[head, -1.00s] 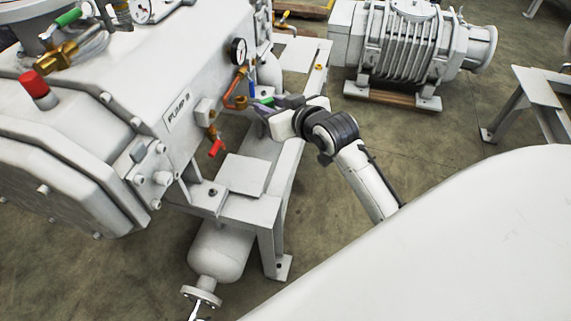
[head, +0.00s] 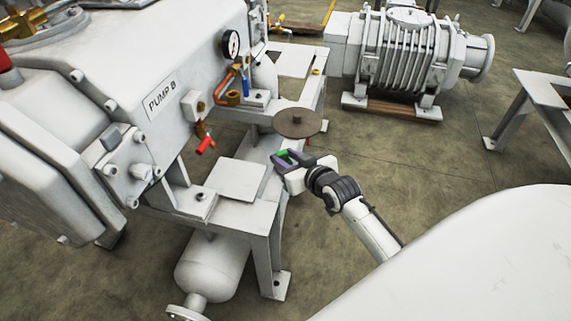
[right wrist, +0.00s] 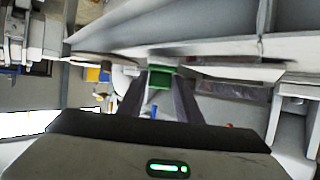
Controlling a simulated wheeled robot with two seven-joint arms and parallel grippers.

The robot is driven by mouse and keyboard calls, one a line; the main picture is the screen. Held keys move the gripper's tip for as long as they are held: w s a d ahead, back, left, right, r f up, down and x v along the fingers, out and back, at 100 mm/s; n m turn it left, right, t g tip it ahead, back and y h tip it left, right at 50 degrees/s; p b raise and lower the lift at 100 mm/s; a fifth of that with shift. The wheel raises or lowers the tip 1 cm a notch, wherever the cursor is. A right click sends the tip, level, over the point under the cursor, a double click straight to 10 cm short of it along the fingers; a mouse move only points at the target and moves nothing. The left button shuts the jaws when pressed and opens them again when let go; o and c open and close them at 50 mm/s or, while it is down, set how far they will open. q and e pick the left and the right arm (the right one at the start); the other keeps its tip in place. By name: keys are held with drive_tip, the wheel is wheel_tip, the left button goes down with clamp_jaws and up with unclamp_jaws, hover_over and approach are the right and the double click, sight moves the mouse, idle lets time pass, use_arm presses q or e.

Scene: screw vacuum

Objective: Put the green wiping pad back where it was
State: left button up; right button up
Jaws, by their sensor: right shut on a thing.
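The green wiping pad (head: 281,155) is a small green piece between the fingers of my right gripper (head: 285,158). The right gripper is shut on it, and its fingers hide part of the pad. In the right wrist view the pad (right wrist: 160,78) shows as a green block between the two dark fingertips (right wrist: 161,84). The right gripper is beside the white pump frame, just below a round brown disc (head: 297,123) in the picture. I cannot tell whether it touches the frame. My left gripper is not in view.
The white pump marked PUMP B (head: 150,95) has a gauge (head: 231,44), copper pipes and a red-handled valve (head: 206,145). A flat white plate (head: 236,180) lies on its frame. A ribbed machine (head: 405,60) stands behind. The floor at right (head: 450,150) is clear.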

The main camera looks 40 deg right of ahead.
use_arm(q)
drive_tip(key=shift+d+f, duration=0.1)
use_arm(e)
drive_tip(key=shift+f, duration=0.35)
drive_tip(key=shift+f, duration=0.1)
drive_tip(key=o, duration=1)
drive_tip(key=shift+o, duration=0.2)
drive_tip(key=d+p+v, duration=0.1)
drive_tip(key=p+v, duration=0.3)
drive_tip(key=v, duration=0.7)
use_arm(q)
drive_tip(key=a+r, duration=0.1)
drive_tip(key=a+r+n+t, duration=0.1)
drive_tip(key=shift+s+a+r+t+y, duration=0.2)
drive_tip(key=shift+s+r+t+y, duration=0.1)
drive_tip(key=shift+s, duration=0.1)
use_arm(e)
drive_tip(key=s+a+f+n+g+y, duration=0.1)
drive_tip(key=s+a+f+g+y, duration=0.1)
drive_tip(key=s+a, duration=0.5)
drive_tip(key=s+a+f+n+g+y, duration=0.1)
drive_tip(key=s+a+f+g+y, duration=0.1)
drive_tip(key=s+a, duration=0.6)
drive_tip(key=a+f+y, duration=0.1)
drive_tip(key=a, duration=0.6)
drive_tip(key=shift+n+g, duration=0.3)
drive_tip(key=shift+n, duration=0.1)
